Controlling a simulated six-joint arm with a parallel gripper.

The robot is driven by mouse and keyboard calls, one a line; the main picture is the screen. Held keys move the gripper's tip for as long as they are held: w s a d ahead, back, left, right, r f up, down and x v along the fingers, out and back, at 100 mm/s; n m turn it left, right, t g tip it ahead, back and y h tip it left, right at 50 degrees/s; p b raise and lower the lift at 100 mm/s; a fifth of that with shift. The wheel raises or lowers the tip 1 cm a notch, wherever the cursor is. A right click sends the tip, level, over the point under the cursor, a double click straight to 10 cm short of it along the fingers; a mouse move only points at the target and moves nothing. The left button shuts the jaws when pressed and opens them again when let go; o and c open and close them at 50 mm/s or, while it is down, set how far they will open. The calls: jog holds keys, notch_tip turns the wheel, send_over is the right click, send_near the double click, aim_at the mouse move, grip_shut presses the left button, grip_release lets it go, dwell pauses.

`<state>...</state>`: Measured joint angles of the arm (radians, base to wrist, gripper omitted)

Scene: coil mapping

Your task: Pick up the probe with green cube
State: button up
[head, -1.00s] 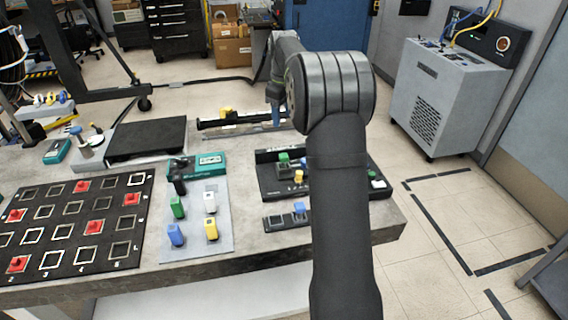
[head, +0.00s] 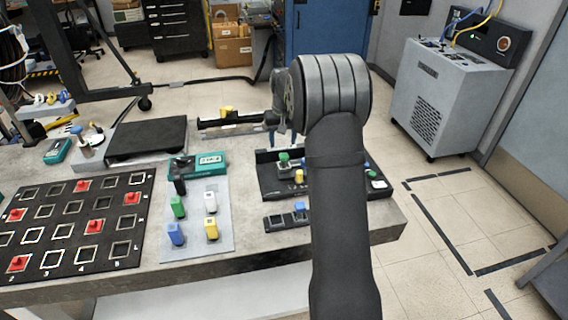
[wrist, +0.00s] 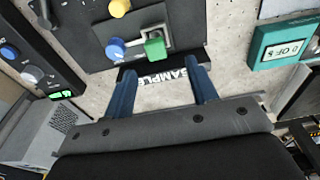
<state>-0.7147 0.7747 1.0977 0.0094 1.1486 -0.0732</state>
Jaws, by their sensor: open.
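A green cube (wrist: 155,47) sits at the edge of a black fixture in the wrist view, beside a pale square frame. It also shows in the head view (head: 284,157). Any probe body under it cannot be made out. Another green block (head: 177,207) stands on the light grey board at the left. My gripper (wrist: 163,80) is open, its two blue fingers apart, with nothing held. In the wrist view the cube lies beyond the fingertips, between their lines. In the head view my gripper (head: 282,140) is just behind the black fixture (head: 268,188).
Close to the green cube are a blue knob (wrist: 115,48) and a yellow knob (wrist: 119,7). A teal meter (head: 200,163) is to the left in the head view. A black grid board (head: 75,262) with red pieces lies far left. A black plate (head: 147,138) stands behind.

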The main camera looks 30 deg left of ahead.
aim_at(284, 155)
notch_tip(284, 155, down, 3)
jog(key=shift+w+a+f, duration=0.1)
jog(key=shift+w+f, duration=0.05)
jog(key=shift+f, duration=0.05)
jog(key=shift+w+a+f, duration=0.1)
jog(key=shift+w+f, duration=0.1)
jog(key=shift+f, duration=0.7)
jog(key=shift+w+d+f, duration=0.1)
jog(key=shift+w+f, duration=0.05)
jog(key=shift+f, duration=0.7)
jog(key=shift+w+a+f, duration=0.1)
jog(key=shift+w+f, duration=0.1)
jog(key=shift+f, duration=0.7)
jog(key=shift+c, duration=0.4)
jog(key=c, duration=1)
